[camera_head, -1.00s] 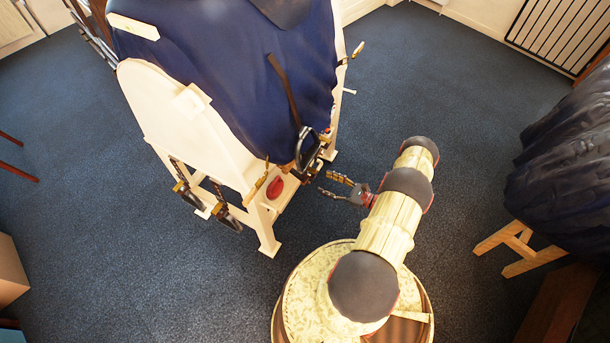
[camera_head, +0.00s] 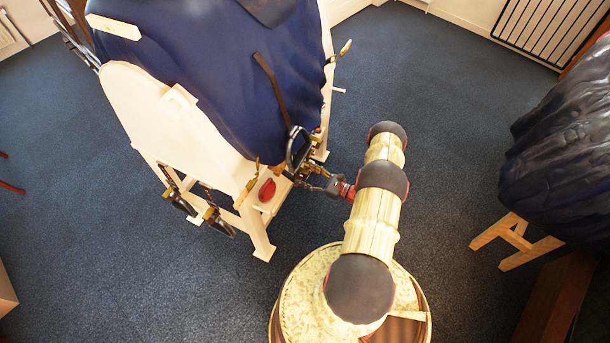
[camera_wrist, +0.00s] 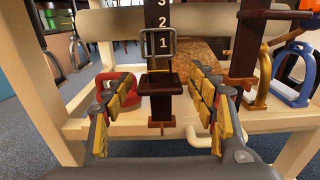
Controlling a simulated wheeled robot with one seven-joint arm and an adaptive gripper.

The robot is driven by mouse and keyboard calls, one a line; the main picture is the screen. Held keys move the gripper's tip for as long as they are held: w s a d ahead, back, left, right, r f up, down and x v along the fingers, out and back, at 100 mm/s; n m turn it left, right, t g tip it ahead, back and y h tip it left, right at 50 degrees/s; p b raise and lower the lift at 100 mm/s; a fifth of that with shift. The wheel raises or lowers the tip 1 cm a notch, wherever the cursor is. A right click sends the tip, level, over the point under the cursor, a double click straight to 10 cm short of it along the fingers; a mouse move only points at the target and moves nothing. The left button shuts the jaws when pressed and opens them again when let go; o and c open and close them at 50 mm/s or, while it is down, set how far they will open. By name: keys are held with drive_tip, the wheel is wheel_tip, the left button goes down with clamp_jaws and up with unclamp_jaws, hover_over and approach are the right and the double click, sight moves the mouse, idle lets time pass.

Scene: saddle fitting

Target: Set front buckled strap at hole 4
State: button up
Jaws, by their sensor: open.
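A metal buckle frame (camera_wrist: 158,43) surrounds the strap at number 1. Below it is a dark block-like piece (camera_wrist: 160,84); number 4 is out of view. My gripper (camera_wrist: 164,92) is open, its yellow-padded fingers on either side of this lower piece, apparently without gripping it. In the head view my gripper (camera_head: 318,181) is beside the front of the stand, near a dark frame; the finger gap is unclear there. A dark strap (camera_head: 272,82) lies on the blue cover.
The cream wooden stand (camera_head: 150,108) carries the blue cover (camera_head: 220,70). A red item (camera_head: 267,189) rests on its ledge. Stirrups (camera_head: 215,222) hang at left; a gold stirrup (camera_wrist: 258,85) is at right. Open carpet (camera_head: 430,110) lies right of my arm.

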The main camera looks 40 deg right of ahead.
drive_tip(key=shift+c, duration=1)
clamp_jaws()
